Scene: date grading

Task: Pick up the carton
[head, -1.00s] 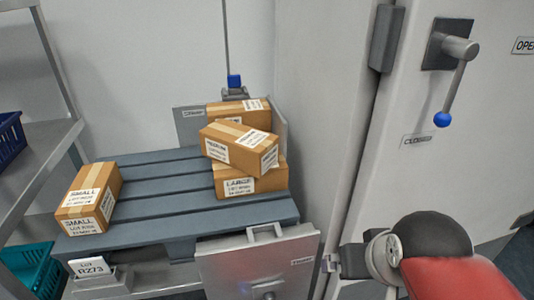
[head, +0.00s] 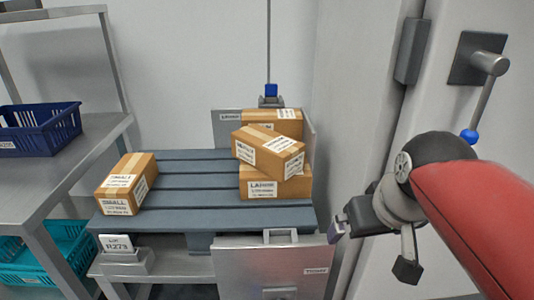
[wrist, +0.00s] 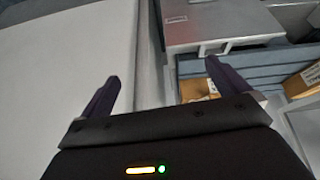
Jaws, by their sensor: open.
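Several brown cartons rest on a blue-grey slatted pallet (head: 180,219). The carton marked SMALL (head: 128,182) sits alone at its left end. At the right, a carton with a label reading like MEDIUM (head: 268,151) lies askew on top of the carton marked LARGE (head: 276,185). Another carton (head: 273,122) stands behind them, partly hidden. My gripper (head: 337,229) is open and empty, to the right of the pallet and apart from all cartons. In the wrist view its two fingers (wrist: 165,86) are spread, with parts of cartons beyond the right finger.
A metal panel with a handle (head: 268,262) stands at the pallet's front right. A lot sign (head: 118,245) is at the front left. A steel shelf unit (head: 78,165) with a blue basket (head: 40,130) and a teal basket (head: 45,255) is at left. A white door with a lever (head: 483,95) is at right.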

